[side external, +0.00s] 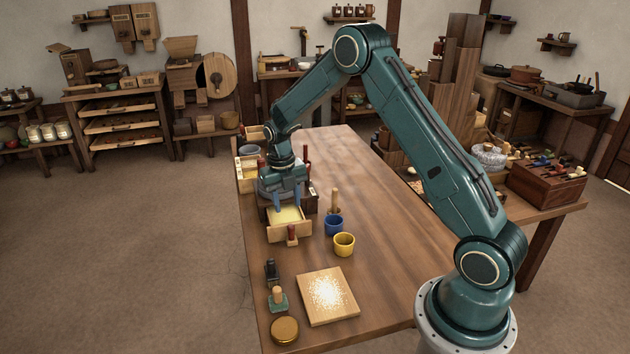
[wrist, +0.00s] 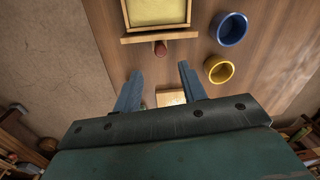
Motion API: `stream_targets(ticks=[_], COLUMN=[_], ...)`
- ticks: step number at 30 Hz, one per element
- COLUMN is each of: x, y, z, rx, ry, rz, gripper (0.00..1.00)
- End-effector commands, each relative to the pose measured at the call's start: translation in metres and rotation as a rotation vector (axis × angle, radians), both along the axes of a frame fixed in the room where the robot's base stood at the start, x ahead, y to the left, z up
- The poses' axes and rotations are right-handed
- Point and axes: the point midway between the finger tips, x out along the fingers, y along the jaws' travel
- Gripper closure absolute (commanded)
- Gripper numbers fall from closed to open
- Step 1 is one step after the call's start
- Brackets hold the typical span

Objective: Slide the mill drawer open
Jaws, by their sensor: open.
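The mill (side external: 268,201) stands at the far left part of the table, partly hidden behind my arm. Its drawer (side external: 304,231) sticks out toward the near end and shows pale yellow contents. In the wrist view the drawer front (wrist: 135,40) is near the top, with a reddish knob (wrist: 160,48) at its middle; the knob also shows in the side view (side external: 291,236). My gripper (side external: 287,202) is open and empty, its blue fingers over the drawer area in the side view. In the wrist view my gripper (wrist: 159,70) points toward the knob, with a visible gap between.
A blue cup (side external: 334,226) and a yellow cup (side external: 344,245) stand right of the drawer. A dusted board (side external: 314,306), a round brown lid (side external: 285,330) and a green-based stamp (side external: 278,300) lie nearer. The table's right middle is clear.

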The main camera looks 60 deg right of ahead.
Motion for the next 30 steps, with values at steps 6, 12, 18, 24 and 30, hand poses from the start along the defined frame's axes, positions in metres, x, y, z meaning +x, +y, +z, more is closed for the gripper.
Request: stream_targets(ticks=[6, 12, 18, 24, 30], x=[0.002, 0.001, 0.001, 0.001, -0.002], y=[0.002, 0.002, 0.002, 0.003, 0.009], z=[0.028, 0.037, 0.038, 0.039, 0.055], rx=[0.0, 0.0, 0.0, -0.001, -0.006], ry=[-0.002, 0.0, 0.0, -0.003, -0.024], rz=[0.001, 0.001, 0.0, -0.006, -0.077], gripper=[0.58, 0.58, 0.58, 0.58, 0.58])
